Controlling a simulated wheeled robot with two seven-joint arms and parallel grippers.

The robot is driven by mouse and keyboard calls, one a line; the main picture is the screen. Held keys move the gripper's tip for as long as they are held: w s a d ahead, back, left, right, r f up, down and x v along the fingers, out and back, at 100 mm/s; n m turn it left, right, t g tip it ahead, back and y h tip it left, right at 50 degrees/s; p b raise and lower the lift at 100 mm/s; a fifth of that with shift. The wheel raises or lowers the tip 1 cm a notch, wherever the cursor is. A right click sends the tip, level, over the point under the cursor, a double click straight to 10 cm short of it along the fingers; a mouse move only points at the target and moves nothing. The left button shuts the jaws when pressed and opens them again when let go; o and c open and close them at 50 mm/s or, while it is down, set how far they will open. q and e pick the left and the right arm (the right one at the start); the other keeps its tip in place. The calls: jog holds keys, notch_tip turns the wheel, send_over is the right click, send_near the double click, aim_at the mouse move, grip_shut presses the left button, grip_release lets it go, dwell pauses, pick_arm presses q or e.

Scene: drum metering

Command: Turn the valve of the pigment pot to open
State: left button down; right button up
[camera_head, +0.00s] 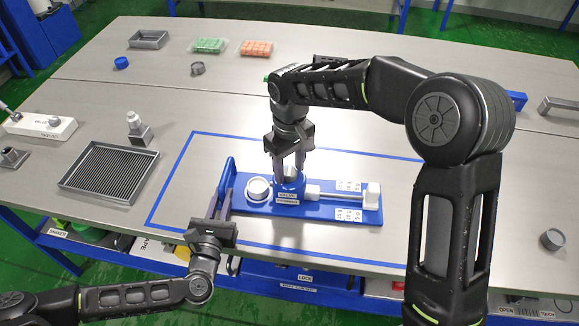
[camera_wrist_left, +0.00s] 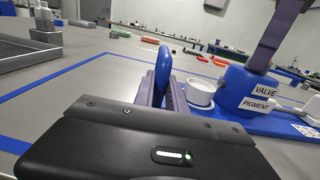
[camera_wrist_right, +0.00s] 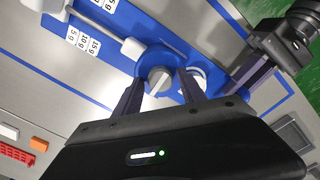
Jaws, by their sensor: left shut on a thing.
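The pigment pot (camera_head: 287,189) is a blue cylinder labelled VALVE and PIGMENT, upright on a blue base plate (camera_head: 318,213); it also shows in the left wrist view (camera_wrist_left: 236,92). Its valve (camera_wrist_right: 157,80), a round grey knob with a pale ridge, shows in the right wrist view. My right gripper (camera_head: 290,170) points down over the pot, open, its fingers either side of the knob; contact cannot be told. My left gripper (camera_head: 221,204) is shut on the blue upright handle (camera_wrist_left: 163,66) at the plate's left end.
A white cup (camera_head: 258,189) stands on the plate between handle and pot. A ridged grey tray (camera_head: 108,172) lies left. Blue tape outlines the work area.

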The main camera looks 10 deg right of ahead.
aim_at(290, 171)
jog(key=shift+o, duration=0.5)
notch_tip(290, 171, up, 12)
dwell(0.3)
pick_arm(q)
jog(key=c, duration=1.3)
grip_release()
jog(key=shift+v, duration=3.75)
